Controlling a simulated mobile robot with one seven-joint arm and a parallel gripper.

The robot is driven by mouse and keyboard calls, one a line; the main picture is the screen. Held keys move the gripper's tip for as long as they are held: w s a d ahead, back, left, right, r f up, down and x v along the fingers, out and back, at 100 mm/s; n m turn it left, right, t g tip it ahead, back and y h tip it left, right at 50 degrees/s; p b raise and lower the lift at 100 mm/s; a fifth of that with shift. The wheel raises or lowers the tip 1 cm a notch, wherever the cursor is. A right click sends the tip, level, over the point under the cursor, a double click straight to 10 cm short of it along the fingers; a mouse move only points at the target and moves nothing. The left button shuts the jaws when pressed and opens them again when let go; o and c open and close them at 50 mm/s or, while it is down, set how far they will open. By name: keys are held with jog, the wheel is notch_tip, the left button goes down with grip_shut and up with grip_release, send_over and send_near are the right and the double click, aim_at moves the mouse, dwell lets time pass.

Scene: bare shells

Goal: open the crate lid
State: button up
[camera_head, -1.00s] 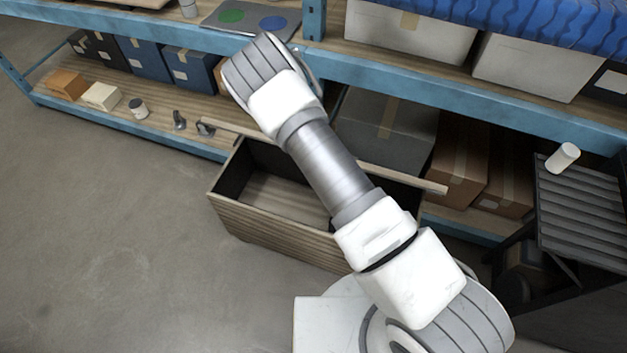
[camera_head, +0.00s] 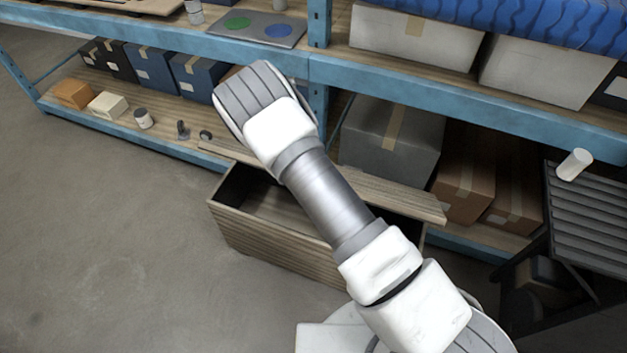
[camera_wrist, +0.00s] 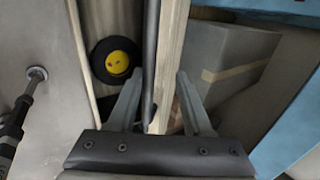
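The wooden crate (camera_head: 265,235) stands on the floor before the shelf. Its lid (camera_head: 412,199) is partly raised at the back, tilted over the rear of the opening, and the front part of the dark inside shows. My arm crosses in front of the lid's middle and hides my gripper in the head view. In the wrist view my gripper (camera_wrist: 160,76) is open, with one finger on each side of the lid's edge (camera_wrist: 172,40). Whether a finger touches the lid is unclear.
The blue shelf (camera_head: 400,78) is close behind the lid. A grey box (camera_head: 390,140) and brown boxes (camera_head: 465,180) sit on its lower level. A dark slatted stand (camera_head: 590,220) with a white cylinder (camera_head: 574,164) is at right. The floor (camera_head: 100,240) at left is clear.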

jog(key=shift+r, duration=0.1)
jog(key=p+v, duration=1.3)
jog(key=v, duration=0.6)
jog(key=shift+s, duration=0.55)
dwell(0.6)
jog(key=shift+a+r, duration=0.1)
jog(key=shift+a, duration=0.05)
dwell(0.5)
